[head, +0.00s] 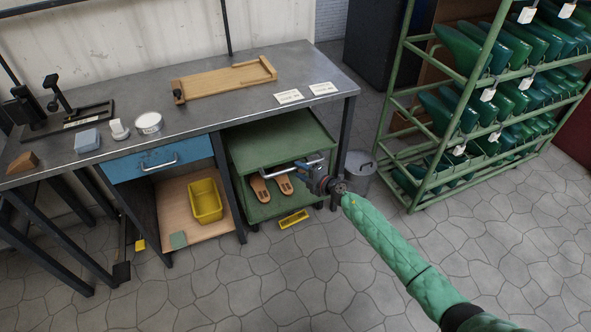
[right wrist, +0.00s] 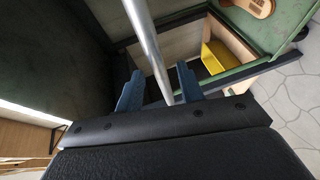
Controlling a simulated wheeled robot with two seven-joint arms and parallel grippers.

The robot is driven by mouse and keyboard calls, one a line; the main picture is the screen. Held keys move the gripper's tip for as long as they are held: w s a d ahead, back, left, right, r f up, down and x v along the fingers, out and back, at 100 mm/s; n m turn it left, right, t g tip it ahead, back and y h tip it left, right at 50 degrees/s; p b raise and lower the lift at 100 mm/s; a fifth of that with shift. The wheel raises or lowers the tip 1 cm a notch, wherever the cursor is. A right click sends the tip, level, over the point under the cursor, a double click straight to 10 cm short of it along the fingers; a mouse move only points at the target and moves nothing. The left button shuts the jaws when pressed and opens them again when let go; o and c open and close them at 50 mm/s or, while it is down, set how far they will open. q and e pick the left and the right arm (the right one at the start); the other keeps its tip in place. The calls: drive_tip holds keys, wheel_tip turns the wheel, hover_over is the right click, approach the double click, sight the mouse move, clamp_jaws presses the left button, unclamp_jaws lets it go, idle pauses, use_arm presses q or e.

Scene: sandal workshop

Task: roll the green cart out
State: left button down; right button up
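The green cart (head: 265,142) stands under the right part of the workbench, with a flat green top and a lower shelf holding a pair of tan soles (head: 260,188). A silver handle bar (head: 305,161) is at its front. My right gripper (head: 322,182) is at the right part of this handle. In the right wrist view the bar (right wrist: 146,42) runs between the two blue fingers of my right gripper (right wrist: 158,82), which stand apart with gaps beside the bar. My left gripper is not in view.
A bin (head: 360,172) stands close to the right of the cart. A yellow crate (head: 206,200) sits on a wooden shelf left of the cart. The stone floor (head: 290,285) in front is clear.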

sight(296, 168)
drive_tip(key=shift+b+x, duration=0.3)
drive_tip(key=shift+x, duration=1.4)
clamp_jaws()
